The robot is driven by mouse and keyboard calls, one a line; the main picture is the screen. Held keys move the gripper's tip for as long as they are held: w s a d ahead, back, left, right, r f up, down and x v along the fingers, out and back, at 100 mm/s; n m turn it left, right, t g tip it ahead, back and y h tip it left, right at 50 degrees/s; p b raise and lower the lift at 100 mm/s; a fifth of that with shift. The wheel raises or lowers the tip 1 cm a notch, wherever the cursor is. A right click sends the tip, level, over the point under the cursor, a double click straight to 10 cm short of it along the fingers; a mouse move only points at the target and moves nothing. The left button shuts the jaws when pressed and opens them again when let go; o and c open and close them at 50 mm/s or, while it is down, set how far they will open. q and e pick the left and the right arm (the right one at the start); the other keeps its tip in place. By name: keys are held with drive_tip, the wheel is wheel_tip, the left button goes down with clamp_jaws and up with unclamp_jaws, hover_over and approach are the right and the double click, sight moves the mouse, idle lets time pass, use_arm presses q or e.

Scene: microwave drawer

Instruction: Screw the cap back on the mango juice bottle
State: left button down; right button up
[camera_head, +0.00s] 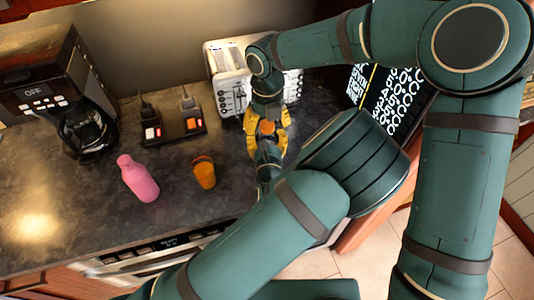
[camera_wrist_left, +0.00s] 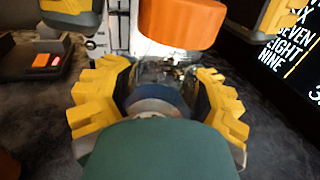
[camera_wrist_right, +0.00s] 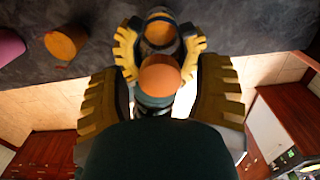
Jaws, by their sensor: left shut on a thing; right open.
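The orange bottle (camera_head: 204,173) stands on the counter, right of the pink bottle, with a darker top that looks open. An orange cap (camera_head: 267,128) is above the counter between my two facing grippers. It shows large in the left wrist view (camera_wrist_left: 180,22) and end-on in the right wrist view (camera_wrist_right: 160,75). My left gripper (camera_wrist_left: 157,72) is shut on the cap; the exact contact is hard to see. My right gripper (camera_head: 267,120) comes from the back, its open fingers on both sides of the cap, apart from it.
The pink bottle (camera_head: 138,179) stands left of the orange one. A coffee maker (camera_head: 75,100) is at the back left, a switch box (camera_head: 170,128) in the middle, a white toaster (camera_head: 228,85) behind my grippers. A lettered black board (camera_head: 385,95) is at the right.

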clamp_jaws()
drive_tip(key=shift+c, duration=0.6)
unclamp_jaws()
drive_tip(key=shift+o, duration=0.6)
drive_tip(key=shift+r, duration=4.05)
drive_tip(key=shift+f, duration=4.05)
